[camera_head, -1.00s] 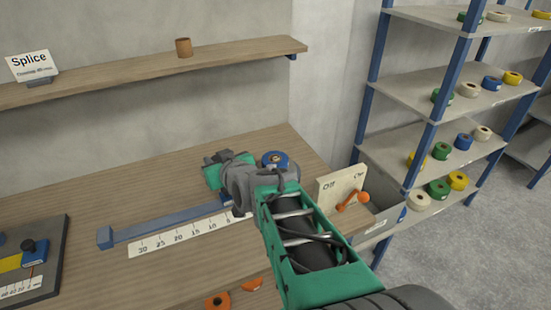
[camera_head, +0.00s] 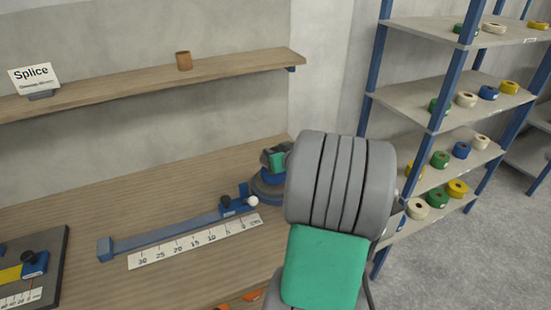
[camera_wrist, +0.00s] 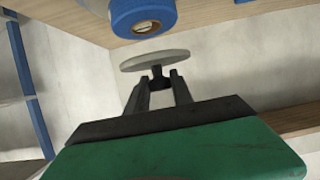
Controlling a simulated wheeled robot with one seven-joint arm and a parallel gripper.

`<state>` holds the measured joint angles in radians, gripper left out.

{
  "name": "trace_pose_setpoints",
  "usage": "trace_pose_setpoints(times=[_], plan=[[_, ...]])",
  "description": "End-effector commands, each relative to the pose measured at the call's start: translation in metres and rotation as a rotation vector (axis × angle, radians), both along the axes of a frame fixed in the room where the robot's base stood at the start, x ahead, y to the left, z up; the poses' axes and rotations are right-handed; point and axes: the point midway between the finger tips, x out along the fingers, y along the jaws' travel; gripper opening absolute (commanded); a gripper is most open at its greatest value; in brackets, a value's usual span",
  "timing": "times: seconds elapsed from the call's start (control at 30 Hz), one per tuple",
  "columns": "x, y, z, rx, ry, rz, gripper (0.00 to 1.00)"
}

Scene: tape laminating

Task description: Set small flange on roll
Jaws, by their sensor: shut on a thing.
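The small flange, a thin pale grey disc (camera_wrist: 156,60) with a dark knob, shows in the wrist view. My gripper (camera_wrist: 158,80) is shut on the knob. The blue tape roll (camera_wrist: 143,16) is at the top of the wrist view, close to the disc, with a gap visible between them. The roll also shows in the head view (camera_head: 267,187), at the right part of the bench, partly hidden by my arm. My gripper's end (camera_head: 277,158) is just above the roll there; the flange cannot be made out in that view.
A blue rail (camera_head: 165,230) and white ruler (camera_head: 195,240) lie on the bench (camera_head: 100,215) left of the roll. A splice block (camera_head: 30,270) is at far left. A wall shelf (camera_head: 130,85) holds a brown core (camera_head: 183,60). Shelving (camera_head: 415,110) with several rolls stands right.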

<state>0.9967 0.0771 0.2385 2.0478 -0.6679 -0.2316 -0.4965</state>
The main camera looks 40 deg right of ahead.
Motion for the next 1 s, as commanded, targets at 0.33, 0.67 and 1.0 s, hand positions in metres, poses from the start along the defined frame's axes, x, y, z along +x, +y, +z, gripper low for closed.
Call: trace_pose_setpoints(times=[0.33,0.67,1.0], plan=[[0.006,-0.01,-0.042,-0.001,-0.001,-0.001,0.0],[0.006,-0.01,-0.047,-0.003,-0.001,0.0,0.0],[0.006,-0.01,-0.046,-0.002,-0.001,-0.001,0.5]])
